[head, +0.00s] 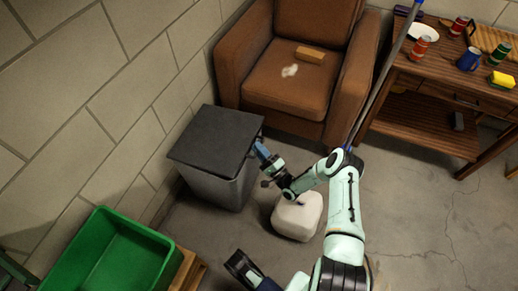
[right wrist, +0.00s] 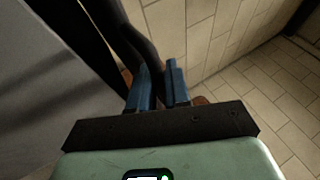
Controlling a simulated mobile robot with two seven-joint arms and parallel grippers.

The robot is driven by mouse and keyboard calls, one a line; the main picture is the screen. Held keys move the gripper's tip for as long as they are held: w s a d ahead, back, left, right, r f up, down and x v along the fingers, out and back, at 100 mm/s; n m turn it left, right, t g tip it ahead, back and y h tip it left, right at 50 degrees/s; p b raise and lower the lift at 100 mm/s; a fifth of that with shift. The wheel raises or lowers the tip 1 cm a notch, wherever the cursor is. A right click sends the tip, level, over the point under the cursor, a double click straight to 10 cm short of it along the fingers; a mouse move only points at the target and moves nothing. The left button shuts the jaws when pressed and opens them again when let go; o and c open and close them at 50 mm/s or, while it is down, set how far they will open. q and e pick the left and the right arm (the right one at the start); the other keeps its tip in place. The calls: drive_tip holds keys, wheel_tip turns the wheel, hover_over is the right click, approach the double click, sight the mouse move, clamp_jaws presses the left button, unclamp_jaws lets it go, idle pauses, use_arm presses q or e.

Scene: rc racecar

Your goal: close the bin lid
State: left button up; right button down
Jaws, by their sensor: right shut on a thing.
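The grey bin (head: 212,188) stands against the wall at the middle left of the head view. Its dark lid (head: 215,138) lies over the top, roughly level; whether a small gap stays under its right edge I cannot tell. My right gripper (head: 261,150) is at the lid's right edge, with its blue fingers shut on the lid. In the right wrist view the fingers (right wrist: 159,72) close about the end of a dark rim (right wrist: 137,42). My left gripper (head: 243,267) is low at the bottom centre, away from the bin; its jaw state is unclear.
A white rounded object (head: 297,216) sits on the floor under my right arm. A green crate (head: 105,258) is at the lower left. A brown armchair (head: 285,80) stands behind the bin. A wooden table (head: 430,80) with cans is at the right. Floor at the lower right is clear.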

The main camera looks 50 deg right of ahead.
drive_tip(key=c, duration=1.2)
unclamp_jaws()
drive_tip(key=shift+w+r, duration=0.1)
drive_tip(key=shift+w, duration=0.1)
drive_tip(key=shift+o, duration=0.2)
drive_tip(key=shift+s, duration=0.1)
use_arm(q)
drive_tip(key=shift+t, duration=0.8)
drive_tip(key=w, duration=0.1)
drive_tip(key=w+r+p, duration=0.1)
drive_tip(key=w, duration=0.1)
drive_tip(key=w+r+p, duration=0.1)
drive_tip(key=shift+w+d+r, duration=0.15)
drive_tip(key=shift+w+d, duration=0.1)
drive_tip(key=shift+w, duration=0.05)
use_arm(e)
drive_tip(key=v, duration=1.3)
drive_tip(key=shift+s, duration=0.35)
